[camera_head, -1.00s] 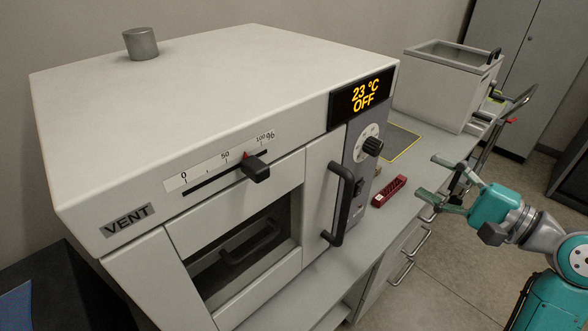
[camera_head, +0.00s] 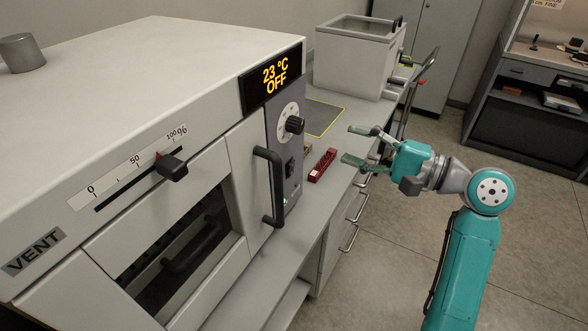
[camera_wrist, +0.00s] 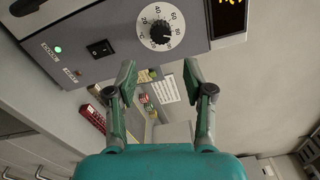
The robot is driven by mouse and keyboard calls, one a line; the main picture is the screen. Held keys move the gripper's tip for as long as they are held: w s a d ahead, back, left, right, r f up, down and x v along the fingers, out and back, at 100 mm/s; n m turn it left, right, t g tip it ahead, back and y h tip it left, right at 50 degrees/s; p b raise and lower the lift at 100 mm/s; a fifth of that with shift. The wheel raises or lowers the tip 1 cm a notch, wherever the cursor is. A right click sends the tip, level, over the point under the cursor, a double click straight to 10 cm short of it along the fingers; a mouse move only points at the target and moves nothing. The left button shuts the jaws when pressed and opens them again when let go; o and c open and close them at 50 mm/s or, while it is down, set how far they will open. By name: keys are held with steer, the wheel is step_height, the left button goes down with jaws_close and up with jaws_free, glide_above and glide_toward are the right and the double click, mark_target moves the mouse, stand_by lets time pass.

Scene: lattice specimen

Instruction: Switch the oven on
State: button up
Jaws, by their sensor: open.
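The oven (camera_head: 100,110) is a large pale grey box filling the left of the head view. Its display (camera_head: 272,80) reads 23 °C and OFF. Below the display on the dark grey panel are a round dial with a black knob (camera_head: 294,125) and a black rocker switch (camera_head: 290,168). In the wrist view the rocker switch (camera_wrist: 100,48) sits left of the dial (camera_wrist: 161,27), with a green light (camera_wrist: 58,49) further left. My gripper (camera_head: 348,146) is open and empty, to the right of the panel and apart from it. In the wrist view its fingers (camera_wrist: 160,80) point towards the panel.
A black door handle (camera_head: 270,188) juts from the oven front beside the panel. A red rack (camera_head: 322,165) lies on the bench (camera_head: 345,125) below my gripper. A grey lidded bath (camera_head: 350,65) stands further back. The floor (camera_head: 400,240) at right is clear.

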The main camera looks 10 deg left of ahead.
steer(key=shift+d+f, duration=0.1)
steer(key=shift+f, duration=0.35)
steer(key=c, duration=0.4)
steer(key=f+n, duration=0.1)
steer(key=f, duration=0.3)
steer(key=d+f+n, duration=0.1)
steer(key=f, duration=0.3)
steer(key=d+f+n+y, duration=0.1)
steer(key=f, duration=0.3)
steer(key=shift+s+d, duration=0.15)
steer(key=shift+s, duration=0.2)
jaws_close()
